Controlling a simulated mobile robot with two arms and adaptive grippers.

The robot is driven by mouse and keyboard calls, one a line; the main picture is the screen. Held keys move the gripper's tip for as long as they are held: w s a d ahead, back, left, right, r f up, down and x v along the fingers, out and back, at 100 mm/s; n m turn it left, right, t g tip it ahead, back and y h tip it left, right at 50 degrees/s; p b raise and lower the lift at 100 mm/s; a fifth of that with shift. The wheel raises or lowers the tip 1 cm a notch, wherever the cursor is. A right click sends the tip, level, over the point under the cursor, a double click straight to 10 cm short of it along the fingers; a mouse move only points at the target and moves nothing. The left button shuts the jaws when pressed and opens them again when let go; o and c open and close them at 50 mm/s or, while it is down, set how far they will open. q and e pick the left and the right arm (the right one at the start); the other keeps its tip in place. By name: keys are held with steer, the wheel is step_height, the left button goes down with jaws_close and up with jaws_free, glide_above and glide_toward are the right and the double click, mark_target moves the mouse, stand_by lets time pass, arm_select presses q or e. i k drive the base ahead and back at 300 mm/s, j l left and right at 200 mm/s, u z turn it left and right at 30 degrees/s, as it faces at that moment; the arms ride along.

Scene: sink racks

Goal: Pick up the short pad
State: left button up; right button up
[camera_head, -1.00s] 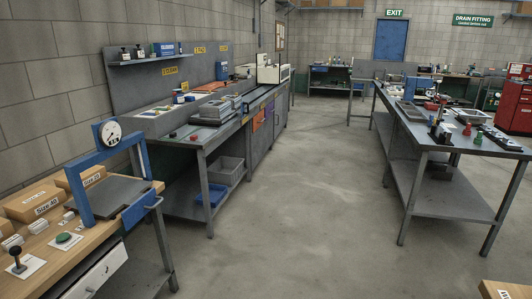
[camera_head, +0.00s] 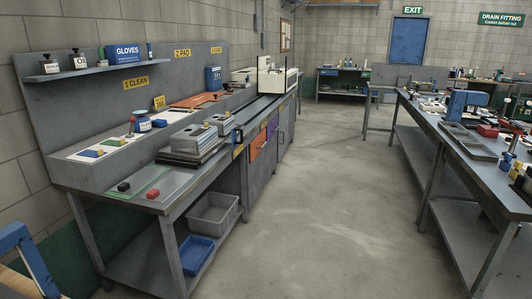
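I cannot tell for sure which thing is the short pad. A small black block (camera_head: 123,186) and a small red block (camera_head: 153,194) lie near the front end of the left grey bench (camera_head: 85,182). Small coloured pieces lie on a white sheet (camera_head: 112,145) on the raised ledge behind them. A yellow "2 PAD" sign (camera_head: 182,53) is on the back panel, above an orange flat item (camera_head: 198,101). Neither of my grippers is in view.
Stacked grey metal blocks (camera_head: 190,145) stand on the left bench. A grey bin (camera_head: 213,212) and a blue tray (camera_head: 194,254) sit on its lower shelf. A blue frame (camera_head: 25,255) shows at bottom left. Open floor (camera_head: 320,200) separates this bench from the right bench (camera_head: 490,175).

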mark_target(224, 117)
steer(key=i+u, duration=0.1)
steer(key=i, duration=0.4)
steer(key=i+l+u, duration=0.15)
steer(key=i, duration=0.3)
steer(key=i+l+u, duration=0.1)
steer(key=i, duration=0.4)
steer(key=i+l+u, duration=0.15)
steer(key=i, duration=0.3)
steer(key=i+l+z, duration=0.3)
steer(key=i, duration=0.3)
steer(key=i+l+z, duration=0.35)
steer(key=i, duration=0.25)
steer(key=i+z, duration=0.3)
steer(key=i, duration=0.35)
steer(key=i+u, duration=0.15)
steer(key=i, duration=0.45)
steer(key=i+l+u, duration=0.15)
steer(key=i, duration=0.45)
steer(key=i+l+u, duration=0.15)
steer(key=i, duration=0.45)
